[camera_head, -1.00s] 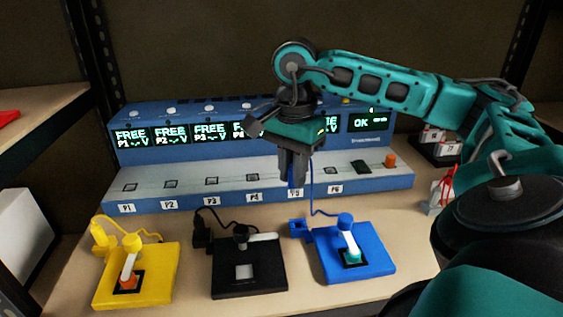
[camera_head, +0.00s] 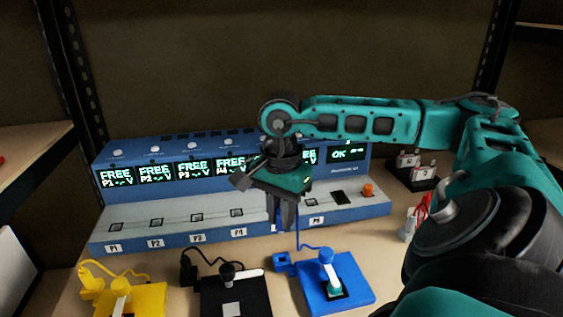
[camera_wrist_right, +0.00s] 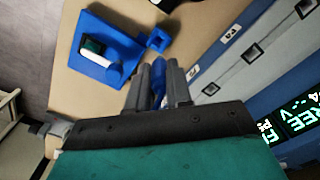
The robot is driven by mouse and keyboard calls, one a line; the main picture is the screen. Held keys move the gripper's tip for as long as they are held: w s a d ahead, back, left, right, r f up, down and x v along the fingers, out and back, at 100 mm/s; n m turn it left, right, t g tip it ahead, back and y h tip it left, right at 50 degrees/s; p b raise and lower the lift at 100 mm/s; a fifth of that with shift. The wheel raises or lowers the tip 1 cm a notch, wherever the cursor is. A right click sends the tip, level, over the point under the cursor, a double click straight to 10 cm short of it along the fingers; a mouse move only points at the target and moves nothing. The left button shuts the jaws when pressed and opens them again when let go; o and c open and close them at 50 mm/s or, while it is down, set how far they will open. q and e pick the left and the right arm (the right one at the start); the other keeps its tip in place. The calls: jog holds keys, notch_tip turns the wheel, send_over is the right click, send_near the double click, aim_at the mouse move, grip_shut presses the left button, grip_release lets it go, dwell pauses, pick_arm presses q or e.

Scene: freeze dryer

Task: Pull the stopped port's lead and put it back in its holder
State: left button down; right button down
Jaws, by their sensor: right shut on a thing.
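My right gripper (camera_head: 284,226) is shut on the blue lead's plug, which shows between the fingers in the wrist view (camera_wrist_right: 159,82). It hangs at the front of the blue charger-like unit (camera_head: 130,240), between the P4 and P6 labels, and covers the P5 spot. The blue cable (camera_head: 298,232) runs from the gripper down to the blue board (camera_head: 358,276). The board's small blue holder (camera_head: 284,263) is at its back left corner and looks empty in the wrist view (camera_wrist_right: 158,40). My left gripper is out of view.
A yellow board (camera_head: 150,298) with its yellow plug (camera_head: 91,285) and a black board (camera_head: 252,292) with its black plug (camera_head: 189,268) stand left of the blue board. Visible screens read FREE, with OK at right. An orange button (camera_head: 368,189) sits at the unit's right end.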

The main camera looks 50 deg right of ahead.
aim_at(282, 234)
jog(key=shift+s+r+p, duration=0.1)
jog(key=shift+r+p, duration=0.15)
jog(key=shift+p, duration=0.15)
jog(key=shift+f, duration=0.2)
jog(key=shift+f+b, duration=0.3)
jog(key=shift+f, duration=0.5)
jog(key=shift+f+b, duration=0.5)
jog(key=shift+f, duration=0.15)
jog(key=shift+f+b, duration=0.45)
jog(key=shift+f, duration=0.2)
jog(key=shift+f+b, duration=1.05)
jog(key=shift+f, duration=0.55)
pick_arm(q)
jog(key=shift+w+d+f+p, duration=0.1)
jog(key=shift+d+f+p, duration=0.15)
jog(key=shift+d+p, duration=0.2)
pick_arm(e)
jog(key=shift+r, duration=0.65)
pick_arm(q)
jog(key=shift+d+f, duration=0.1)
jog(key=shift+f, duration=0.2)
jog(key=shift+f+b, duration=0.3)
jog(key=shift+b, duration=0.15)
